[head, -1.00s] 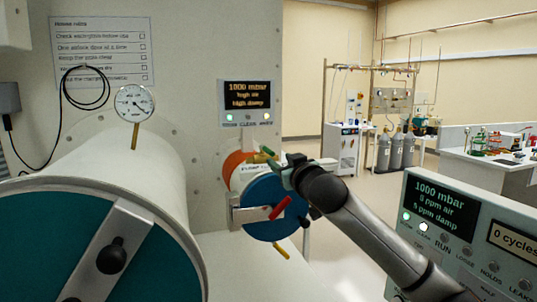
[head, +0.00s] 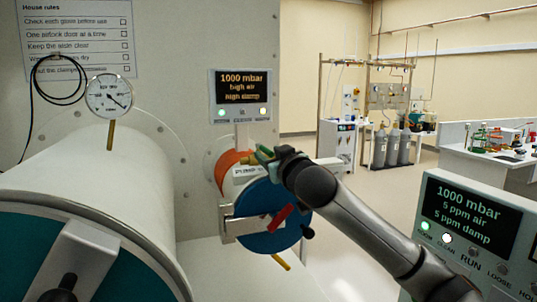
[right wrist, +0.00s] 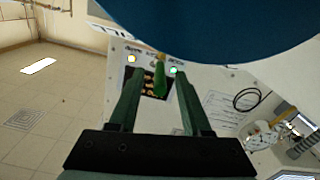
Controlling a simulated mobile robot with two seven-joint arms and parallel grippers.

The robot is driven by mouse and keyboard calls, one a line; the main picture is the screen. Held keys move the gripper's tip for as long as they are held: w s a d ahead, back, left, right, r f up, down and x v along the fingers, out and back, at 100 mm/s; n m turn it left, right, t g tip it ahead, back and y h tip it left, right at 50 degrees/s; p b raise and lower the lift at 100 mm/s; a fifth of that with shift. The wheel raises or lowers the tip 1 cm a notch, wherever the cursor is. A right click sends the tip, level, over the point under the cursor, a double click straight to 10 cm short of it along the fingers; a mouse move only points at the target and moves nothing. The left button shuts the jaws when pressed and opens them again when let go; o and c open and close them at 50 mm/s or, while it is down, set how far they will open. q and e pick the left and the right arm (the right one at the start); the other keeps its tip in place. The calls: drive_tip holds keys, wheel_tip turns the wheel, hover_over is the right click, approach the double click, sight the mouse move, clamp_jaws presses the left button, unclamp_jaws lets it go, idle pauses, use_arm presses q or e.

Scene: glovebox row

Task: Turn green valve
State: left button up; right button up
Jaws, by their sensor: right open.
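The green valve handle (right wrist: 159,82) shows in the right wrist view, standing between the two spread fingers of my right gripper (right wrist: 158,92). The fingers are open, with a visible gap on each side of the handle. In the head view, my right gripper (head: 267,155) is at the top of the small white cylinder with the blue door (head: 262,240). There it largely hides the green valve, and a brass stub (head: 248,160) shows beside it. I cannot tell whether a finger touches the valve. My left gripper is not in view.
A red handle (head: 280,218) sits on the blue door, close below my right wrist. A large white cylinder (head: 90,195) fills the lower left, with a dial gauge (head: 109,96) above it. A control panel (head: 470,225) stands at the right. Open floor lies behind my right arm.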

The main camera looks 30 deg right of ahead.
clamp_jaws()
idle(0.4)
idle(1.1)
